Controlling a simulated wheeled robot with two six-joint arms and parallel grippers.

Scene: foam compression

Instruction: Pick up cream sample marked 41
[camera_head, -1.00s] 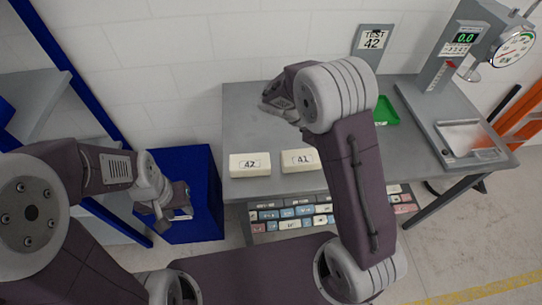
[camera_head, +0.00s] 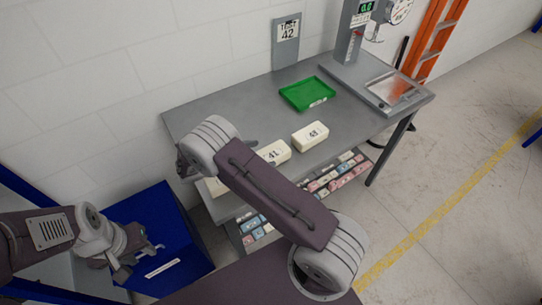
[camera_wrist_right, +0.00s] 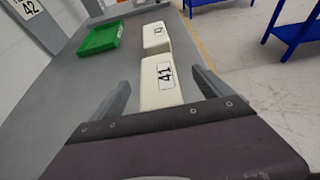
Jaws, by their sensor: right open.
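The cream sample marked 41 (camera_head: 274,152) lies flat on the grey table near its front edge, partly behind my right arm in the head view. In the right wrist view, sample 41 (camera_wrist_right: 162,82) lies ahead, its near end between the finger lines. My right gripper (camera_wrist_right: 160,79) is open and empty, one finger on each side; contact cannot be told. In the head view my right wrist hides most of that gripper. My left gripper (camera_head: 142,262) looks open and empty over the blue bin at the lower left.
A second cream block (camera_head: 310,136) lies just beyond 41; another (camera_head: 214,187) is mostly hidden by my right arm. A green tray (camera_head: 307,94), test sign (camera_head: 286,42) and gauge stand (camera_head: 354,35) are further back. The blue bin (camera_head: 178,235) stands left of the table (camera_head: 225,105).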

